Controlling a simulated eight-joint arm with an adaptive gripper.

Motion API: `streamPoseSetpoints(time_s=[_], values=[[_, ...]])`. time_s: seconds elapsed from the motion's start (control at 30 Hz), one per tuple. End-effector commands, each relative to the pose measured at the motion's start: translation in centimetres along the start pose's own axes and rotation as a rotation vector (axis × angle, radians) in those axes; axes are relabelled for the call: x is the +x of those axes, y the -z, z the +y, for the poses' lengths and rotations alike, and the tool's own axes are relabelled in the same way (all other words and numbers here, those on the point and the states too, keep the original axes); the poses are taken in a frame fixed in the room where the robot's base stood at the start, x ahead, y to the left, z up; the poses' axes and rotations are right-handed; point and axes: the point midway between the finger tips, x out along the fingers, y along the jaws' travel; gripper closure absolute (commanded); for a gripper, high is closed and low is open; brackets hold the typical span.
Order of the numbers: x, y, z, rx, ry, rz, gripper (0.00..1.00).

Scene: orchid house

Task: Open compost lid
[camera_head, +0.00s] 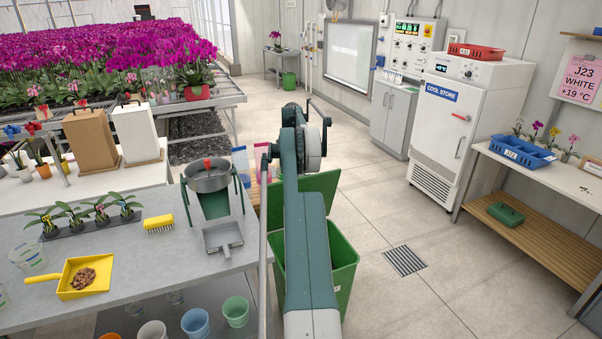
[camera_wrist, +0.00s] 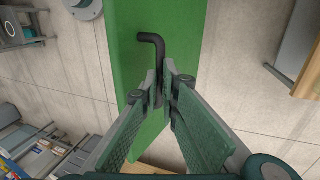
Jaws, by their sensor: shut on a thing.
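The green compost bin (camera_head: 342,268) stands on the floor at the right end of the grey bench, partly hidden behind my arm. Its green lid (camera_head: 322,188) shows on both sides of my arm and looks raised at the far side of the bin. In the wrist view the lid (camera_wrist: 142,60) is a flat green panel with a dark bent handle (camera_wrist: 152,39). My gripper (camera_wrist: 164,90) is shut on this handle, one finger on each side. In the head view my arm hides the gripper and the handle.
The grey bench (camera_head: 150,275) on the left holds a sieve pot (camera_head: 208,178), a grey scoop (camera_head: 223,238) and a yellow dustpan (camera_head: 82,277). The tiled floor right of the bin is clear up to the wooden shelf bench (camera_head: 535,225). A floor drain (camera_head: 405,261) lies there.

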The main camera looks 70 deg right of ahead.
Motion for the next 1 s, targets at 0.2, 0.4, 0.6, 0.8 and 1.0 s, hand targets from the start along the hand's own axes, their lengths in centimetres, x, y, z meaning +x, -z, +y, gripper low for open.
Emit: streamPoseSetpoints(time_s=[0.2,0.4,0.6,0.8,1.0], values=[[1.49,-0.77,-1.61,-0.008,0.002,-0.002,1.00],[1.49,-0.77,-1.67,-0.008,0.000,-0.002,1.00],[1.50,-0.76,-1.67,-0.008,0.000,-0.002,1.00],[1.46,-0.73,-1.64,-0.008,0.000,-0.002,0.62],[1.06,-0.39,-1.25,-0.005,-0.004,-0.002,0.77]])
